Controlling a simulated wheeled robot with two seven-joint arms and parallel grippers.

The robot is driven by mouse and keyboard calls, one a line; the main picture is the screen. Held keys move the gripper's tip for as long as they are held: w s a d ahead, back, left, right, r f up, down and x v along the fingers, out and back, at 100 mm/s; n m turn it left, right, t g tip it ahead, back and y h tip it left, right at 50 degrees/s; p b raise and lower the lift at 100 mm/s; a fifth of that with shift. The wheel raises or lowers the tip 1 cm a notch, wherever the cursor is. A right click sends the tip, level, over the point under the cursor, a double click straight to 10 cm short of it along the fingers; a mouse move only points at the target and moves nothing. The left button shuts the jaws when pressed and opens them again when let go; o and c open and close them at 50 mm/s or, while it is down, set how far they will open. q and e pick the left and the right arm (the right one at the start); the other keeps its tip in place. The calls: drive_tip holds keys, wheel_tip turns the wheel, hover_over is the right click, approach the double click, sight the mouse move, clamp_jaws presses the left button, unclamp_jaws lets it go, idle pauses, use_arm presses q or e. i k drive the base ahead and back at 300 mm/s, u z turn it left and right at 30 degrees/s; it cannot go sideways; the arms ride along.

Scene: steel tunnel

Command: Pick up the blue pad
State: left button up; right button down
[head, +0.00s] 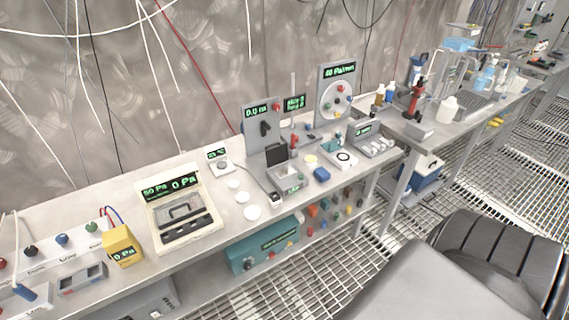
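A small blue pad (321,174) lies flat on the light grey workbench (275,222), near its front edge. Neither of my grippers shows in the head view.
A white round dial device (344,158) stands right of the pad, and upright panels (337,92) stand behind. White discs (251,212) and a case with a display (180,212) are further left. A teal box (264,248) is under the bench. Grated floor lies in front.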

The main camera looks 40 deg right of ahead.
sight(321, 173)
drive_tip(key=z, duration=1.75)
drive_tip(key=i, duration=0.15)
drive_tip(key=u, duration=0.5)
